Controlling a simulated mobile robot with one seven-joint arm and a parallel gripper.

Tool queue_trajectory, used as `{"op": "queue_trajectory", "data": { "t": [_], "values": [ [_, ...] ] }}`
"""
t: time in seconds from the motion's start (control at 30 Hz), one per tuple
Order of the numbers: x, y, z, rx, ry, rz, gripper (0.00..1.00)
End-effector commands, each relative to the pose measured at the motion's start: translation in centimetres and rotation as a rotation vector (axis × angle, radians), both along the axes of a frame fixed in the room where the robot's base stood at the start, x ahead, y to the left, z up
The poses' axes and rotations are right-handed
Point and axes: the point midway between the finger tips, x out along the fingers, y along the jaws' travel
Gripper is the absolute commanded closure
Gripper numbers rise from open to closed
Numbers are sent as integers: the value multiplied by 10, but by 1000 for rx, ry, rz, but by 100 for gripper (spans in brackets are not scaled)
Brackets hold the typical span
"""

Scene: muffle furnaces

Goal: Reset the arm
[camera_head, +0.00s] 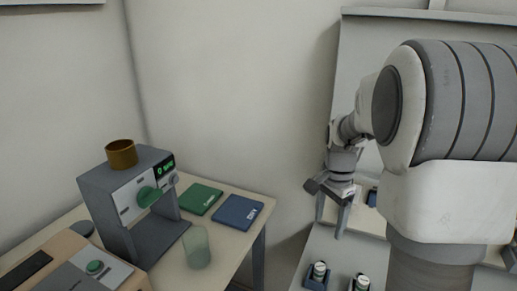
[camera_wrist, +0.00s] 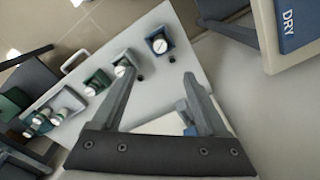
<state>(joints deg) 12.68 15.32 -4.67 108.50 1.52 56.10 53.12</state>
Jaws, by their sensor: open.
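My gripper (camera_head: 326,212) is at the right of the head view, raised in front of the wall and above the grey-white bench (camera_head: 318,245). Its two fingers are spread apart, and nothing shows between them. In the wrist view my gripper (camera_wrist: 160,72) also shows its two separated fingers, with the pale bench (camera_wrist: 170,85) beyond them. My arm covers much of the right side of the head view and hides part of the bench.
White-capped bottles stand in dark holders (camera_head: 317,280) on the bench below my gripper. A wooden table at left holds a grey machine (camera_head: 115,195) with a brown cup (camera_head: 121,154) on top, a clear cup (camera_head: 197,247), a green pad (camera_head: 200,198) and a blue pad (camera_head: 238,212).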

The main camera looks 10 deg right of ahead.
Motion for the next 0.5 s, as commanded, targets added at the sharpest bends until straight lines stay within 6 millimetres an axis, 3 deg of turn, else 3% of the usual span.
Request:
{"op": "queue_trajectory", "data": {
  "t": [0.17,0.3,0.5],
  "values": [
    [-13,17,39,-9,-51,114,23],
    [-36,40,86,-30,-120,288,23],
    [-76,70,139,-80,-215,551,23]
  ]
}}
